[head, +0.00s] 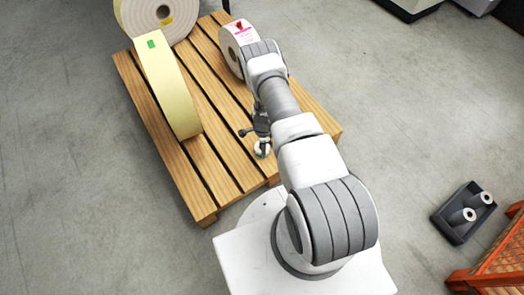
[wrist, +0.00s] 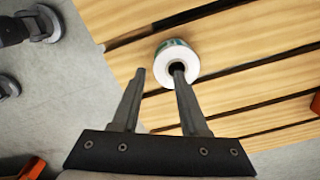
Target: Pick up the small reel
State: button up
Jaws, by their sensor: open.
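The small reel (wrist: 168,72) is white with a dark hole in its middle and some green on its far side. It sits on the slatted wooden pallet (wrist: 245,60) near its edge. In the head view the small reel (head: 263,151) shows partly beside my gripper (head: 259,133), close to the pallet's front edge. In the wrist view my gripper (wrist: 159,71) is open and empty. Its right finger overlaps the reel's core hole and its left finger lies outside the reel's left side. I cannot tell whether the right fingertip is inside the hole or above it.
On the pallet stand a yellow-edged roll (head: 172,95), a large cream roll (head: 160,14) and a white roll with a red label (head: 232,45). A dark bin (head: 455,232) with cores and an orange crate (head: 500,262) stand at right. Grey floor is clear left.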

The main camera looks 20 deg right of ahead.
notch_tip(320, 180, down, 5)
jog(key=b, duration=0.2)
jog(key=shift+w+d+f+b, duration=0.1)
jog(key=shift+b, duration=0.25)
grip_shut()
